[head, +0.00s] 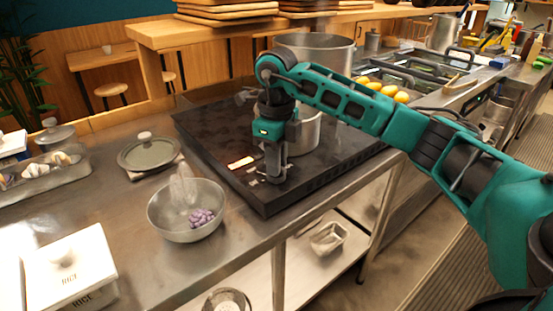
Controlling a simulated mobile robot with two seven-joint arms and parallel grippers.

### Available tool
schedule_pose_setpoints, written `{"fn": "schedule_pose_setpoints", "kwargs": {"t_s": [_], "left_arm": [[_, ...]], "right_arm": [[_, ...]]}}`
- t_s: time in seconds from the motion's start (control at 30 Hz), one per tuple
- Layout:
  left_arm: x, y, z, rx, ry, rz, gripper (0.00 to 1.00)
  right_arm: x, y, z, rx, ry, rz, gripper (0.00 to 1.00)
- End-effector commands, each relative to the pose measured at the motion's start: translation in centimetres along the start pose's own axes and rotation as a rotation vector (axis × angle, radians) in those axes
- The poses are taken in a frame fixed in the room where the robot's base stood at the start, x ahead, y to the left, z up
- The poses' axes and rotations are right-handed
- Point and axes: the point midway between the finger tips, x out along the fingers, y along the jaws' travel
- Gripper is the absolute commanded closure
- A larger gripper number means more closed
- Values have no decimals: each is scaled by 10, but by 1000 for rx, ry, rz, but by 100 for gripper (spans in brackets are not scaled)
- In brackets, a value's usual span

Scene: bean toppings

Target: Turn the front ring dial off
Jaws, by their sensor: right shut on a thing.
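My right gripper (273,178) points down at the cooktop's front left area, beside the lit panel. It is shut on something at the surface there. The front ring dial itself is hidden by the fingers. A steel pot (306,135) stands on the cooktop behind the gripper, and a larger pot (335,52) stands further back. My left gripper is not in view.
A steel bowl (158,222) with purple beans (201,217) stands at the left of the cooktop. A lidded pan (148,151) is behind it. White rice boxes (75,268) stand at the front left. Yellow fruit (388,91) lies at the back right.

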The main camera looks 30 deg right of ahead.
Motion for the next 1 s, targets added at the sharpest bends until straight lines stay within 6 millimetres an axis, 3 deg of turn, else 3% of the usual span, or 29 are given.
{"fn": "schedule_pose_setpoints", "kwargs": {"t_s": [0.27, 1.0], "left_arm": [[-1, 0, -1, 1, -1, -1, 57], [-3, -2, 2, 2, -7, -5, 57]], "right_arm": [[-1, 0, 0, -108, -2, -1, 100], [-1, 0, 1, -674, -5, -1, 100]]}}
